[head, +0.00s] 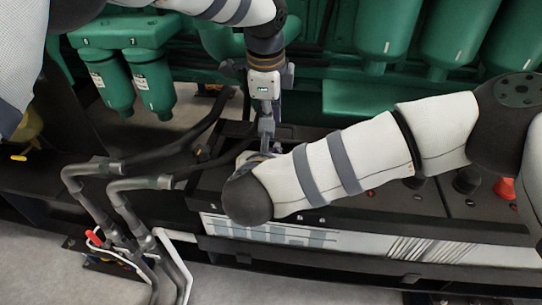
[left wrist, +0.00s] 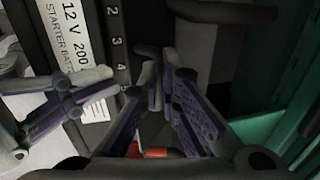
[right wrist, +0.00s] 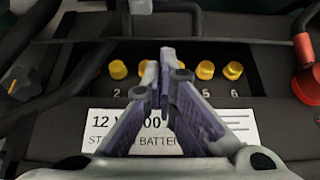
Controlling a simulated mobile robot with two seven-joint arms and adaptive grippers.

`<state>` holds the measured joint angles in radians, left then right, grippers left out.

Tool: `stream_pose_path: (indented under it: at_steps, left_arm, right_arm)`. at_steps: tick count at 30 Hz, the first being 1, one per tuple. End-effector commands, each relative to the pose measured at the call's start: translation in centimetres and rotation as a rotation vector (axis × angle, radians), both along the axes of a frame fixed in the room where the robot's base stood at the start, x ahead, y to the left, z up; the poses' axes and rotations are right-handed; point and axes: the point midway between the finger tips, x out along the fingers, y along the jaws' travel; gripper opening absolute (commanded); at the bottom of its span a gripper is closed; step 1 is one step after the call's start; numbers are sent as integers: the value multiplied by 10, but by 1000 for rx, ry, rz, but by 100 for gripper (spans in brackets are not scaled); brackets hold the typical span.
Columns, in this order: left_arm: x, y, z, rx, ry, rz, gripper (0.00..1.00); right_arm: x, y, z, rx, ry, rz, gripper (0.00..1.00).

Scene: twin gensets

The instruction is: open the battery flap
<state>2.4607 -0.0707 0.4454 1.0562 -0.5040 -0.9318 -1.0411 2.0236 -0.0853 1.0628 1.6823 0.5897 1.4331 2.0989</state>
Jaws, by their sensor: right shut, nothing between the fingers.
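The battery flap appears to be the dark panel whose edge (right wrist: 225,42) runs behind the yellow caps in the right wrist view; its angle is unclear. The battery label (right wrist: 105,130) lies below the caps. My right gripper (right wrist: 160,58) is shut and empty in front of the caps. In the head view my right arm mostly hides it (head: 256,157). My left gripper (head: 267,132) points down at the battery box from above. In the left wrist view its fingertips (left wrist: 160,62) are close together over dark parts; I cannot tell whether they touch something.
A red terminal cover (right wrist: 304,48) sits right of the caps (right wrist: 205,70). Green engine filters (head: 155,85) and grey pipes (head: 130,205) are nearby. In the left wrist view the right gripper's fingers (left wrist: 62,105) are close to the left gripper. The grey floor (head: 40,260) is clear at lower left.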

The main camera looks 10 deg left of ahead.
Motion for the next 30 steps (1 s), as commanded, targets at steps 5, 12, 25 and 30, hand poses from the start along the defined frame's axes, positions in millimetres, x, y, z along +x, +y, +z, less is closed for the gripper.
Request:
stream_pose_path:
  at_steps: [5, 12, 25, 30]
  left_arm:
    - [-3, 2, -20, 6, 24, -2, 0]
    - [-3, 2, -20, 6, 24, -2, 0]
    - [-2, 2, -18, 5, 20, -2, 29]
    - [-1, 2, -15, 4, 15, -1, 29]
  right_arm:
    - [-1, 0, -8, 0, 10, 0, 0]
    - [9, 0, 4, 0, 10, -1, 0]
    - [9, 0, 5, 0, 7, 0, 0]
    - [10, 0, 8, 0, 2, -1, 0]
